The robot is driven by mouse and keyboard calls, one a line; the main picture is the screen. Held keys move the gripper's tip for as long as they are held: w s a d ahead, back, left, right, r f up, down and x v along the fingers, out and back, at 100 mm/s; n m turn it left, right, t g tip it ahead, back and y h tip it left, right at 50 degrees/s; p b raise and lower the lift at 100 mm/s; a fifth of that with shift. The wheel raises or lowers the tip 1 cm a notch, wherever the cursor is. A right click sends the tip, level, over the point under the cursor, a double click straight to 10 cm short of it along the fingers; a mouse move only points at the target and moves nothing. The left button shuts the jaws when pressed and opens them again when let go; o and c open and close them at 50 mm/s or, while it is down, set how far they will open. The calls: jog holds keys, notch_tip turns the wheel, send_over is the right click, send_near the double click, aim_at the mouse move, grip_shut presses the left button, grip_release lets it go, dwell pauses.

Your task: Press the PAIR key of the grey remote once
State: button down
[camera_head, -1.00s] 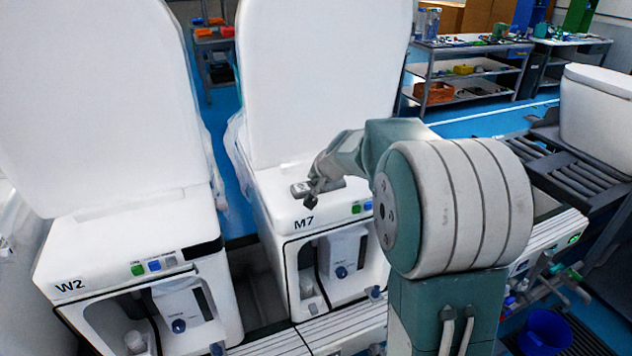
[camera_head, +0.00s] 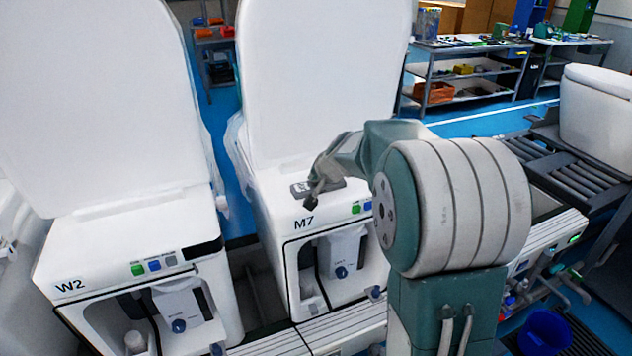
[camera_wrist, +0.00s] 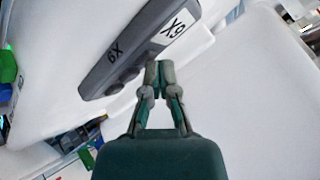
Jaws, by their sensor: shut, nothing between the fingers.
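A dark grey remote (camera_wrist: 125,58) lies on the white top of the M7 unit. It carries the marking X9 and a white X9 label, with rounded keys along its lower side in the wrist view. No PAIR lettering is readable. In the head view the remote (camera_head: 298,190) shows partly behind my gripper (camera_head: 310,204). In the wrist view my gripper (camera_wrist: 160,72) is shut and empty, its tips by the lower right edge of the remote, near the white label. I cannot tell whether they touch it.
The M7 unit (camera_head: 275,205) has a tall raised white lid (camera_head: 320,80) behind the remote. The W2 unit (camera_head: 130,235) stands to its left. Small green and blue buttons (camera_head: 361,208) sit on M7's front edge. Shelves (camera_head: 465,75) stand far behind.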

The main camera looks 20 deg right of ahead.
aim_at(314, 184)
jog(key=shift+r, duration=0.7)
jog(key=shift+r, duration=2.55)
jog(key=shift+s+a, duration=0.1)
jog(key=s+a+r+n+g, duration=0.1)
jog(key=s+a+n, duration=0.1)
jog(key=s+a, duration=0.45)
jog(key=s+a+r+n+g, duration=0.1)
jog(key=s+a+n, duration=0.15)
jog(key=s, duration=0.75)
jog(key=s+a+f+n, duration=0.1)
jog(key=s+f, duration=0.1)
jog(key=s, duration=0.6)
jog(key=s+a+f+n+g+h, duration=0.1)
jog(key=s+f+n, duration=0.1)
jog(key=s, duration=0.6)
jog(key=shift+s+a+f+g, duration=0.3)
jog(key=shift+s+f, duration=0.1)
jog(key=shift+f, duration=0.1)
